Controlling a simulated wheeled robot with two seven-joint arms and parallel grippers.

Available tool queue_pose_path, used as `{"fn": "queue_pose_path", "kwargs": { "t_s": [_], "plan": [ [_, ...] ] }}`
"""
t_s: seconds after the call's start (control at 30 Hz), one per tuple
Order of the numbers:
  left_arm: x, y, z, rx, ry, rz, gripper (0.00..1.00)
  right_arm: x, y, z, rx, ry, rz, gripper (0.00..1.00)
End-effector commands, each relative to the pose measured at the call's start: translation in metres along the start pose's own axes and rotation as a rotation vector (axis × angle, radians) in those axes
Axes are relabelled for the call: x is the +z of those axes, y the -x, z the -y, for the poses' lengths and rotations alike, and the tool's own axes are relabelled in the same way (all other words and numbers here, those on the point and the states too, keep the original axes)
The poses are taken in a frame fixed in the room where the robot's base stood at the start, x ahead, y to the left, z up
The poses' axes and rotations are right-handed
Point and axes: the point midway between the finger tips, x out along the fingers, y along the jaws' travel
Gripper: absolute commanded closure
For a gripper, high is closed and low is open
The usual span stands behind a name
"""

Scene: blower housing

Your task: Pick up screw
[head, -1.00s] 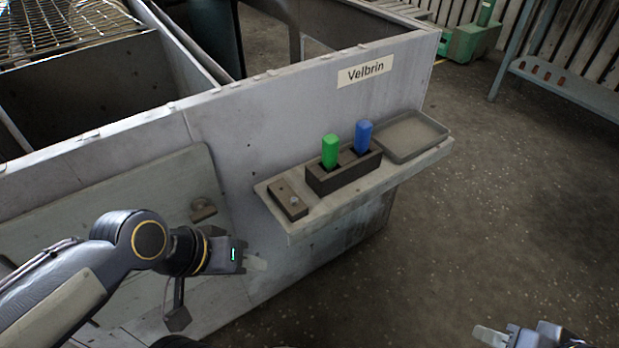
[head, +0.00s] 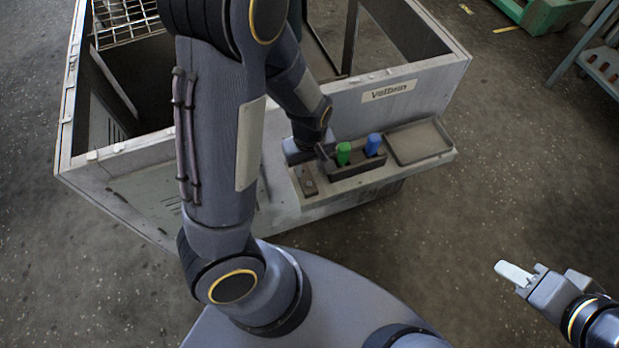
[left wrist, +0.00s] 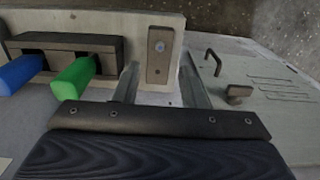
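The screw (left wrist: 159,46) shows as a small grey head in a brown block (left wrist: 160,62) on the shelf. In the head view the block (head: 306,181) lies at the left end of the shelf, and the screw is too small to make out clearly. My left gripper (left wrist: 160,66) is open and empty in the left wrist view, its two fingers apart on either side of the block. Whether they touch it I cannot tell. In the head view my left arm partly hides that gripper. My right gripper (head: 515,274) is away at the lower right, over the floor; its finger gap is unclear.
A dark holder (head: 362,168) with a green handle (head: 343,154) and a blue handle (head: 373,144) stands right beside the block. An empty tray (head: 418,142) is at the shelf's right end. A knob (left wrist: 238,92) and a handle (left wrist: 213,61) are on the housing panel.

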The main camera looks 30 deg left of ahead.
Motion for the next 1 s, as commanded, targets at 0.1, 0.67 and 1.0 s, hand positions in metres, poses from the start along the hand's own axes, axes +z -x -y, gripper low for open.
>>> {"fn": "queue_pose_path", "kwargs": {
  "t_s": [0.1, 0.67, 1.0],
  "plan": [
    [0.000, -0.018, 0.001, -0.003, 0.001, 0.003, 0.62, 0.003, -0.007, -0.003, 0.000, 0.000, 0.001, 0.64],
    [0.001, -0.065, 0.000, 0.001, -0.001, 0.002, 0.62, 0.008, -0.016, -0.007, 0.000, 0.000, 0.000, 0.64],
    [0.001, -0.067, 0.000, 0.001, -0.001, 0.002, 0.62, 0.009, -0.018, -0.008, 0.000, 0.000, 0.000, 0.64]
  ]
}}
